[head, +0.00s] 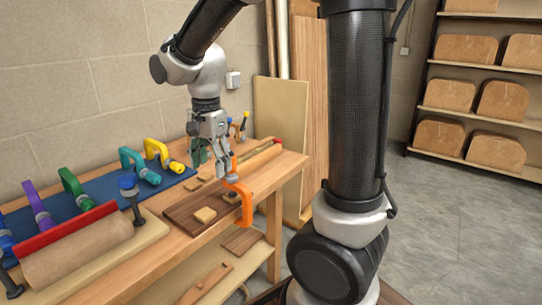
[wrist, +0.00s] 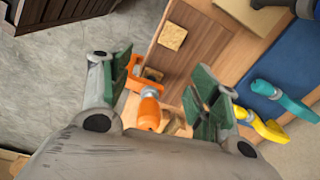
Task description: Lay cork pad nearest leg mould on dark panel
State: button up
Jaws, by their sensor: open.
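My gripper (head: 218,164) is open and empty, above the bench at the far end of the dark panel (head: 182,214). In the wrist view my fingers spread either side of the orange clamp (wrist: 148,108). One tan cork pad (head: 205,215) lies flat on the panel and also shows in the wrist view (wrist: 172,36). Another cork pad (wrist: 152,74) lies on the panel by the clamp, partly hidden. Small cork-coloured pieces (head: 194,184) lie beyond the panel. A rounded tan form with a red strip (head: 80,250), possibly the leg mould, sits at the left.
The orange clamp (head: 243,206) stands upright at the panel's right edge, close to my gripper. Several coloured clamps lie on a blue mat (head: 75,204) along the wall. A lower shelf (head: 178,272) holds boards. Shelves with tan blocks (head: 447,93) stand at right.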

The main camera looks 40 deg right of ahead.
jog(key=s+d+r+n+t, duration=0.1)
jog(key=s+d+r+n, duration=0.2)
jog(key=s+d+n, duration=0.3)
jog(key=s+d+r+n+t, duration=0.2)
jog(key=s+d+n, duration=0.4)
jog(key=s, duration=0.5)
jog(key=shift+s+r+n+t, duration=0.25)
jog(key=shift+r+n+t, duration=0.05)
jog(key=shift+r, duration=0.55)
